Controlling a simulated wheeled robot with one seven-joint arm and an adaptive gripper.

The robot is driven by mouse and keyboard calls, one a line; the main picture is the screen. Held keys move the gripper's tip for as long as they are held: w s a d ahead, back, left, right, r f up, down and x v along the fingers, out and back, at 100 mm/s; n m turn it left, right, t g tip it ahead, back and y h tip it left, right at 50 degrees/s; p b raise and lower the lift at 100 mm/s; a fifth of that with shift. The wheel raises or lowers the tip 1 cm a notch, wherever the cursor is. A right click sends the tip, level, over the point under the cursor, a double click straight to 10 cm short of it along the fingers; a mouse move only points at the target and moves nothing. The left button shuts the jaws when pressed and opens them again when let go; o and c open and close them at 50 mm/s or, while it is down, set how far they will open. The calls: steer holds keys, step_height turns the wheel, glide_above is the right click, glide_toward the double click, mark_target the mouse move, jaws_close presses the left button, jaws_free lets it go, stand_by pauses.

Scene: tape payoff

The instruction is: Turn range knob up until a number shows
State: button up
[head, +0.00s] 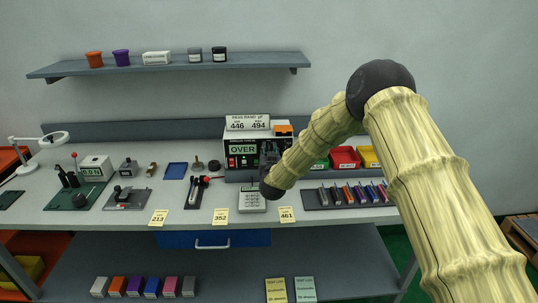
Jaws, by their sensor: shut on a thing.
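The meter (243,137) stands at the back middle of the bench, and its green display (243,149) reads "OVER". A sign (248,123) on top of it gives a pass band of 446 to 494. My gripper (268,157) is at the right part of the meter's front panel, dark and small in the picture. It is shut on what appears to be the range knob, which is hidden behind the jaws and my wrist. Red and dark buttons or sockets show on the panel's lower left.
A light grey box with a keypad (252,199) sits in front of the meter, close to my wrist. A tray of coloured sticks (349,195) and red and yellow bins (345,158) are to the right. Probes (196,190) and small fixtures lie left. A shelf (170,66) hangs above.

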steer(key=m+b, duration=0.5)
steer(key=b, duration=0.1)
steer(key=m+b, duration=0.5)
steer(key=b, duration=0.2)
steer(key=shift+d+f+m, duration=0.15)
steer(key=shift+m, duration=0.15)
steer(key=shift+b, duration=0.35)
steer(key=o, duration=1)
steer(key=shift+d, duration=0.1)
steer(key=shift+o, duration=0.2)
steer(key=s, duration=1.2)
